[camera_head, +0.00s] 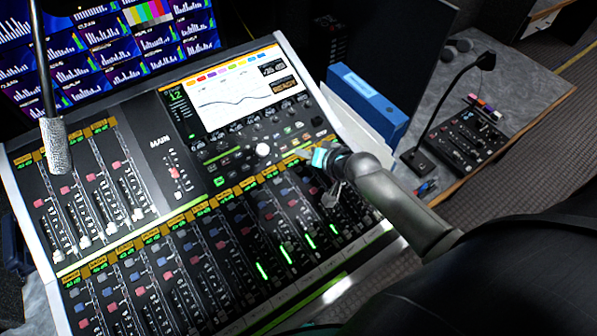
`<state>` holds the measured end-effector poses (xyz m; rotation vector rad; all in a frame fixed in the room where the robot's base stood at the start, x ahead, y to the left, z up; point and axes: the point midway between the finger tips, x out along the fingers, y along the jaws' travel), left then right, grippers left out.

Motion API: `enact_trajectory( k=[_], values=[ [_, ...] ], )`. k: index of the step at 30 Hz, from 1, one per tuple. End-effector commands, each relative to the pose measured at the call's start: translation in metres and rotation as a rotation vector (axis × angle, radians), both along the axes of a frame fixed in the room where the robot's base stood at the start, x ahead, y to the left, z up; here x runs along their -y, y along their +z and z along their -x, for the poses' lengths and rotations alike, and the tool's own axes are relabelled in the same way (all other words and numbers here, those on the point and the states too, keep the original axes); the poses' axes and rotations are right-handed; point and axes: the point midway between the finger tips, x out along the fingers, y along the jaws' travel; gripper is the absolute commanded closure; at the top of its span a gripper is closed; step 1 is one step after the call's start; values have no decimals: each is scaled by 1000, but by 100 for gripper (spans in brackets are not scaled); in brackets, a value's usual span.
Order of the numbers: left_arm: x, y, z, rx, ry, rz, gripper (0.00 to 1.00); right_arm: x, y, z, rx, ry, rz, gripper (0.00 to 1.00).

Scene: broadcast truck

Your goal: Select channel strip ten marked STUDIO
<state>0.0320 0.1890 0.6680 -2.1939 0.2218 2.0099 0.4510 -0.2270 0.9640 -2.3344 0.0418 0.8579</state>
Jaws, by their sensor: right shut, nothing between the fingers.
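The mixing console (165,185) fills the middle of the head view, tilted in the picture. Its long lower bank of channel strips (215,245) has orange label tiles along the top, coloured buttons and faders. The label text is too small to read, so I cannot tell which strip is marked STUDIO. The console screen (235,90) shows a curve, with a green 12 at its left. My right gripper (316,158) is shut and empty, over the right end of the lower bank near its upper edge. It hides some strip tops there; contact is unclear. My left gripper is out of view.
A gooseneck microphone (56,145) hangs over the upper-left fader bank. A blue binder (367,103) stands right of the console. A small control panel (465,140) with another gooseneck microphone sits on the desk further right. Monitors with meters (85,50) stand behind.

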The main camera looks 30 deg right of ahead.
Motion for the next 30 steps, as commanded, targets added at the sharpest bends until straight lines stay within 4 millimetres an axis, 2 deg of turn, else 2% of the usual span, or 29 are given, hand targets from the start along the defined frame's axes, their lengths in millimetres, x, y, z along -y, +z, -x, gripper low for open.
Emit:
enact_trajectory(
  k=[1,3,15,30],
  values=[
    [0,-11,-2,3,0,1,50,0,-10,-1,1,-1,0,100],
    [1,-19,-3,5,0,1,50,0,-17,-2,0,0,0,100],
    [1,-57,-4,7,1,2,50,-1,-57,-8,1,1,-1,100],
    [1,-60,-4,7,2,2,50,-1,-61,-9,1,1,-1,100]
  ],
)
